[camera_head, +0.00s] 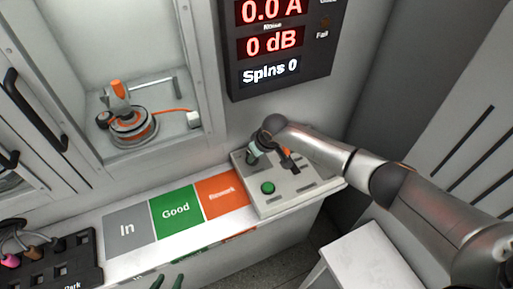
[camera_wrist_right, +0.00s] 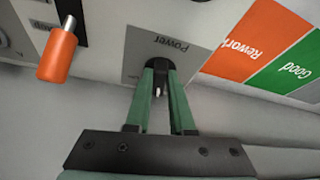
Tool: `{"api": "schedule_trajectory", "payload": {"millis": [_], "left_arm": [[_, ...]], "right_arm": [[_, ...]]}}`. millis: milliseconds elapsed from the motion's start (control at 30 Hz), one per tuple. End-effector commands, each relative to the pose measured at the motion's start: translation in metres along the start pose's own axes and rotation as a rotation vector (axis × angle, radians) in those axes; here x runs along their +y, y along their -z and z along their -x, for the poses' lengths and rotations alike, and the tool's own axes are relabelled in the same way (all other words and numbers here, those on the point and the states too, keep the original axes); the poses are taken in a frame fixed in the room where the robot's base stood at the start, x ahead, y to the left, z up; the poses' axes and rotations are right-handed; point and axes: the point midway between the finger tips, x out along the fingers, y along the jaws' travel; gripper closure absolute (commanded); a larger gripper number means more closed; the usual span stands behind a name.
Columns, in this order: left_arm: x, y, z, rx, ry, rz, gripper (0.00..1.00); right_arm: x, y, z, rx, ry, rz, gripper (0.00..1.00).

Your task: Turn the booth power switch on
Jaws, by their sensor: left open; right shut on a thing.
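The power switch is a small dark part with a white bit (camera_wrist_right: 157,88), on a grey plate labelled "Power" (camera_wrist_right: 165,45) in the right wrist view. My right gripper (camera_wrist_right: 159,70) has its green fingers closed around the switch. In the head view my right gripper (camera_head: 253,157) is at the back left of the control box (camera_head: 300,201) and covers the switch. Whether the switch is on or off cannot be told. My left gripper (camera_head: 168,283) is open and empty at the bottom edge of the head view, with only its green fingertips showing.
The control box also has a green button (camera_head: 267,188) and an orange handle (camera_wrist_right: 57,54). A display (camera_head: 272,42) reads 0.0 A, 0 dB and Spins 0. A hub motor (camera_head: 132,127) sits in the booth. The In, Good and Rework (camera_head: 222,195) areas are empty.

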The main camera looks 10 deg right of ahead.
Motion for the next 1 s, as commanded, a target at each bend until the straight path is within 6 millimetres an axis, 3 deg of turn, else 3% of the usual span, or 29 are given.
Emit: {"api": "schedule_trajectory", "payload": {"millis": [1000], "left_arm": [[0.000,0.001,0.002,-0.002,0.000,0.000,0.50]], "right_arm": [[-0.015,0.005,-0.004,-0.004,-0.341,-0.822,1.00]]}}
